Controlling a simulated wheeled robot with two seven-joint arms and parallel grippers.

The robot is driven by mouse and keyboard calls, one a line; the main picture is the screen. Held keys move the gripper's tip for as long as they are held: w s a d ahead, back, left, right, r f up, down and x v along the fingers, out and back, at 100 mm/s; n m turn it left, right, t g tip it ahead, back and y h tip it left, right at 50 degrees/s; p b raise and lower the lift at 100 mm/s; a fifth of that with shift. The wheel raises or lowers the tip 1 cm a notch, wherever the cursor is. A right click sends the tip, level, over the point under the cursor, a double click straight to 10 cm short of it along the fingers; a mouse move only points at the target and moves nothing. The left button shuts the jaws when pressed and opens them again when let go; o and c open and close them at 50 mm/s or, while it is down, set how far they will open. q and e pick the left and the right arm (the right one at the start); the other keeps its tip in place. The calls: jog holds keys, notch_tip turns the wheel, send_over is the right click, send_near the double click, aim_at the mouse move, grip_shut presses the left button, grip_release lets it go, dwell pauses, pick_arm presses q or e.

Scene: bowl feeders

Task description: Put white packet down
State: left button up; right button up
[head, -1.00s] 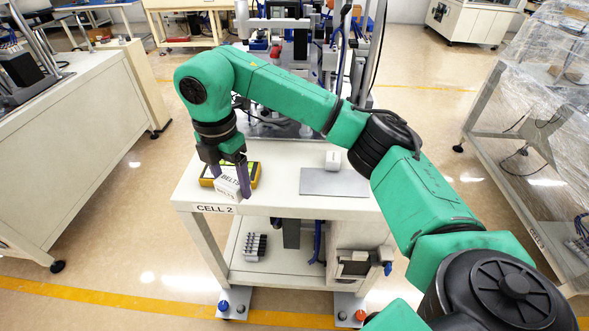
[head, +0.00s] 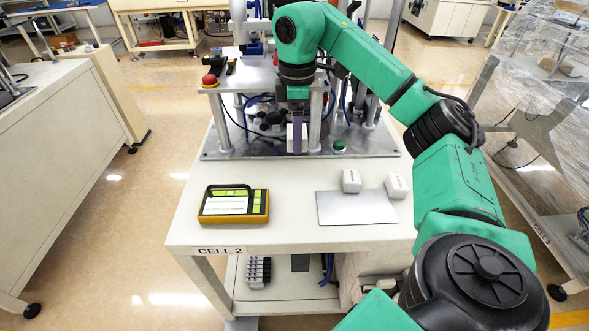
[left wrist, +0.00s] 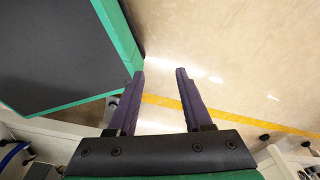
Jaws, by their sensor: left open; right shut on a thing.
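The white packet (head: 290,138) is in the head view at the back of the CELL 2 table (head: 285,220), in front of the machine. My right gripper (head: 297,142) is shut on it, with a purple finger covering its middle. The packet appears to be above the grey metal base plate; whether it touches the plate cannot be told. My left gripper (left wrist: 160,72) shows only in the left wrist view. It is open and empty, over the floor.
A yellow-black device (head: 233,204) lies at the left. The table's middle is clear. A red button (head: 209,79) stands behind left.

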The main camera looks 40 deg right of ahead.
jog(key=b, duration=0.4)
send_over(297, 193)
jog(key=s, duration=0.1)
notch_tip(297, 193, down, 7)
jog(key=f, duration=0.1)
jog(key=f+b, duration=0.1)
jog(key=f, duration=0.1)
jog(key=shift+w+f, duration=0.15)
jog(key=shift+w, duration=0.1)
jog(key=shift+w+f+b, duration=0.2)
jog(key=shift+f+b, duration=0.45)
jog(key=shift+f, duration=1.25)
notch_tip(297, 193, down, 2)
jog(key=shift+s+f, duration=0.15)
jog(key=shift+f, duration=0.2)
pick_arm(q)
notch_tip(297, 193, down, 8)
jog(key=s, duration=0.2)
jog(key=shift+s, duration=0.25)
jog(key=shift+s+f, duration=0.1)
pick_arm(e)
jog(key=o, duration=1.4)
jog(key=shift+f, duration=0.1)
